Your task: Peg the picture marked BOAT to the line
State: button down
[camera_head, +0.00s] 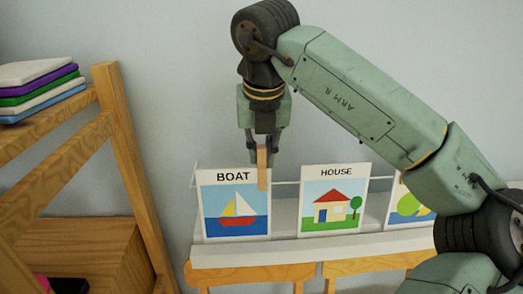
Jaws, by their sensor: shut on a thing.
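The BOAT picture (233,226) stands upright at the left of a white ledge, showing a sailboat on blue water. A thin white line (285,182) runs level along the tops of the pictures, partly behind them. My gripper (263,148) points down above the top right of the BOAT picture. It is shut on a wooden peg (262,170). The peg hangs upright, and its lower end overlaps the picture's top right edge. I cannot tell whether the peg grips the card or the line, or is only in front of them.
The HOUSE picture (333,215) stands just right. A third picture (408,206) is partly hidden by my arm. The white ledge (300,249) sits above wooden furniture. A wooden frame (130,175) stands at left, with coloured flat items (40,90) on its upper shelf.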

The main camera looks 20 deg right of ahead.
jog(key=c, duration=1.5)
grip_release()
jog(key=shift+o, duration=0.4)
jog(key=shift+o, duration=0.9)
jog(key=shift+r, duration=0.1)
jog(key=p+v, duration=0.3)
jog(key=v, duration=0.3)
jog(key=shift+s+r+p, duration=0.15)
jog(key=shift+r+p, duration=0.25)
